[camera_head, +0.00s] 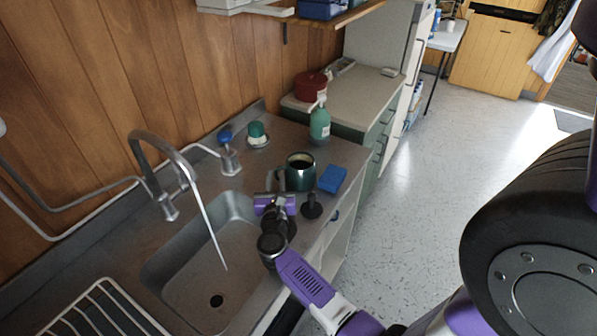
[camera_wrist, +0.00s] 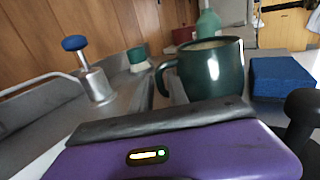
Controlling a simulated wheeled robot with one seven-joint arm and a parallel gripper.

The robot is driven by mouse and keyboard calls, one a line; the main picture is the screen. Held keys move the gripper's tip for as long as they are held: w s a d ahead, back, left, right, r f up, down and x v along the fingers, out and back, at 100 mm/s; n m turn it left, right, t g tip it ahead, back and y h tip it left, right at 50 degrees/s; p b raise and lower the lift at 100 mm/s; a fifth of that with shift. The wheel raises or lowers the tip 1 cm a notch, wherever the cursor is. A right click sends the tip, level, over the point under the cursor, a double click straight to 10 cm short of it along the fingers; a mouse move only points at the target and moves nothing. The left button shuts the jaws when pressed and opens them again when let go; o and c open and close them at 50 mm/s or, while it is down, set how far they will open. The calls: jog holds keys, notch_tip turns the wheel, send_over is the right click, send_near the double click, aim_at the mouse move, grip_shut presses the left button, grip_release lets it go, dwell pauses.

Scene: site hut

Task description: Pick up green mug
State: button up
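The dark green mug (camera_head: 300,173) stands upright on the steel counter to the right of the sink. In the wrist view the mug (camera_wrist: 212,72) is straight ahead, with its handle on the left and its rim visible. My gripper (camera_head: 276,190) is just in front of the mug, low over the counter beside the sink's edge. In the wrist view its purple body and a dark bar fill the bottom and cover the mug's base.
A blue sponge (camera_head: 332,179) lies close right of the mug, and a black knobbed object (camera_head: 312,207) stands nearer. A green bottle (camera_head: 320,124), a blue-topped dispenser (camera_head: 229,150) and a green-topped brush (camera_head: 257,134) stand behind. The faucet (camera_head: 180,170) arches over the sink on the left.

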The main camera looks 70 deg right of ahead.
jog(key=shift+x, duration=0.85)
grip_shut()
jog(key=shift+w, duration=0.1)
dwell(0.7)
